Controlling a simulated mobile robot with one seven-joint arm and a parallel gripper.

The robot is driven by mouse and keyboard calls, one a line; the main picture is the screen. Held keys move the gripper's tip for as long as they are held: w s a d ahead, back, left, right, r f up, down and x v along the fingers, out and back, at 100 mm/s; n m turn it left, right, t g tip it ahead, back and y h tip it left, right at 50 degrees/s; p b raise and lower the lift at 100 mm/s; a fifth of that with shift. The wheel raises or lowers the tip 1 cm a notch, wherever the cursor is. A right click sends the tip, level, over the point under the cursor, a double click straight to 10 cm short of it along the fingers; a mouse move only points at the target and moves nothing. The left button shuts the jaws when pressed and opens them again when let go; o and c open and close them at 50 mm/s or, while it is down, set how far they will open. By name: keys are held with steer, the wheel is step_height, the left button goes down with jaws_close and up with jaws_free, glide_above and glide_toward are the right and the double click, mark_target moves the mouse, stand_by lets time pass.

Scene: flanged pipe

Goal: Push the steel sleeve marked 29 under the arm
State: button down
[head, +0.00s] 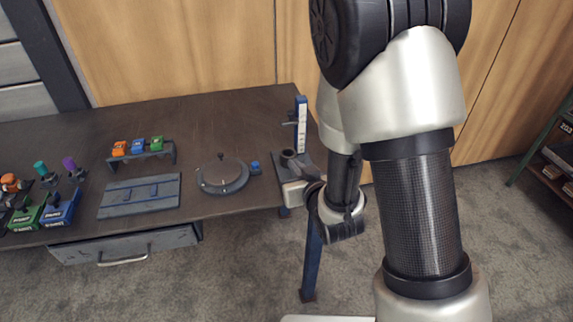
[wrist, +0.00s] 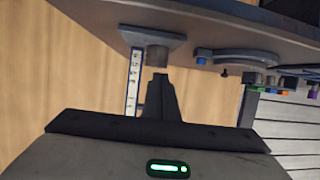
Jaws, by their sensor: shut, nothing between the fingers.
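A short dark steel sleeve (head: 288,155) stands upright on a base plate at the table's right end. Its marking is not readable. It also shows in the wrist view (wrist: 157,57), straight beyond my fingertips. Behind it rises a blue and white scale post (head: 301,118) with a small dark arm (head: 288,124) reaching left. The sleeve stands in front of the post. My gripper (head: 299,164) is shut and empty, low beside the sleeve; in the wrist view its fingertips (wrist: 160,76) appear close to the sleeve, and I cannot tell whether they touch.
A round flange (head: 222,175) and a small blue block (head: 255,168) lie left of the base plate. Further left are a flat panel (head: 139,195), a rack with coloured blocks (head: 141,149) and several coloured parts. The dark table (head: 230,120) is clear behind the flange.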

mark_target(287, 152)
steer(key=w+a, duration=0.1)
steer(key=w, duration=0.1)
steer(key=w+a, duration=0.1)
steer(key=w, duration=0.2)
steer(key=w+a, duration=0.1)
steer(key=w, duration=0.2)
steer(key=shift+s+d+f+b, duration=0.1)
steer(key=shift+s+f+b, duration=0.05)
steer(key=shift+f+b, duration=0.55)
steer(key=shift+s+f, duration=0.1)
